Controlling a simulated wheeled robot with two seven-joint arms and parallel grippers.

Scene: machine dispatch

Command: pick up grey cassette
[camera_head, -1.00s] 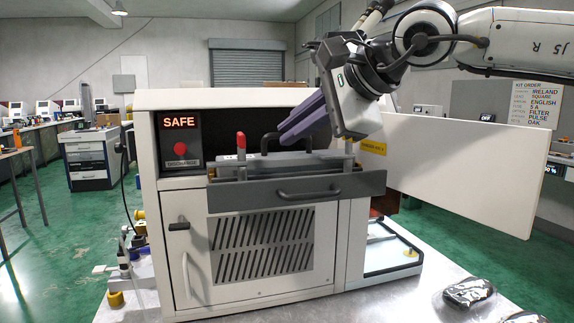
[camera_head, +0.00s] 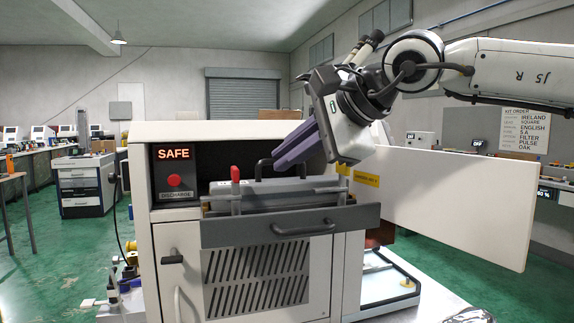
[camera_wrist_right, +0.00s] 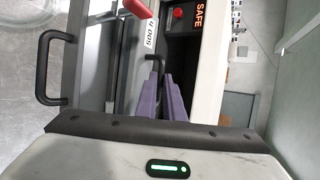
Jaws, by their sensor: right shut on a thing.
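The grey cassette (camera_head: 275,194) lies in the pulled-out drawer at the front of the white machine, below its dark opening. Its black handle (camera_head: 259,167) stands up at the back, and shows in the wrist view too (camera_wrist_right: 154,60). My right gripper (camera_head: 279,163) comes down from the upper right with its purple fingers close together at the handle, shut on it. The fingers hide part of the handle. In the right wrist view the fingers (camera_wrist_right: 166,92) reach toward the handle beside the cassette. My left gripper is not in view.
The dark drawer front (camera_head: 290,226) has a black pull. A red-tipped lever (camera_head: 235,175) stands at the cassette's front left. A SAFE display (camera_head: 173,154) sits above a red button. A white door panel (camera_head: 450,205) stands open at the right, beneath my right arm.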

